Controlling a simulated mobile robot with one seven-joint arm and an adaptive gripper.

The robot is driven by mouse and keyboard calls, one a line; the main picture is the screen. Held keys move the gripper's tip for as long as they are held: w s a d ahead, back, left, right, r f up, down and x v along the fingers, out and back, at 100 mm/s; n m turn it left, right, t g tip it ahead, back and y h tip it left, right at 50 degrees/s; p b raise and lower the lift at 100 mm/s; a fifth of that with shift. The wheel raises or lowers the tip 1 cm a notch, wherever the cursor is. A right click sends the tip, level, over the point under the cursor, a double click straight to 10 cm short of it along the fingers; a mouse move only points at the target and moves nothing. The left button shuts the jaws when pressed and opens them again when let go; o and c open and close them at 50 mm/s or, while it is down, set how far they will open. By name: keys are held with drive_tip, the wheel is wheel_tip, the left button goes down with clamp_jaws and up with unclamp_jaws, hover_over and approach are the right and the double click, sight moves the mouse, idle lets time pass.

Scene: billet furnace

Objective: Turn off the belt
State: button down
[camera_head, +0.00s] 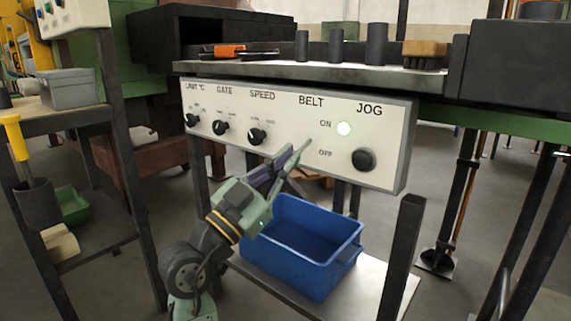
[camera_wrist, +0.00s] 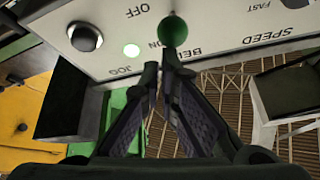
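The cream control panel (camera_head: 300,125) has a BELT label with ON above OFF. The belt switch is mostly hidden behind my gripper in the head view. In the wrist view, upside down, a green round knob (camera_wrist: 173,31) shows near the ON and BELT lettering. My gripper (camera_head: 299,146) is in front of the panel below the BELT label, pointing up and right. Its fingers (camera_wrist: 158,70) are partly open with a narrow gap. The knob is just beyond the right fingertip in the wrist view; I cannot tell if they touch. Nothing is seen held.
A lit lamp (camera_head: 344,128) and a black JOG button (camera_head: 363,159) are right of the ON and OFF lettering. Dark knobs, including SPEED (camera_head: 257,136), are to the left. A blue bin (camera_head: 312,265) stands below the panel. Cylinders and a brush (camera_head: 424,49) stand on the bench above.

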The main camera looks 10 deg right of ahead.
drive_tip(key=shift+w+f, duration=0.25)
drive_tip(key=shift+f, duration=0.1)
wheel_tip(320, 180, up, 11)
drive_tip(key=shift+s+f, duration=0.15)
drive_tip(key=shift+s, duration=0.05)
idle(0.4)
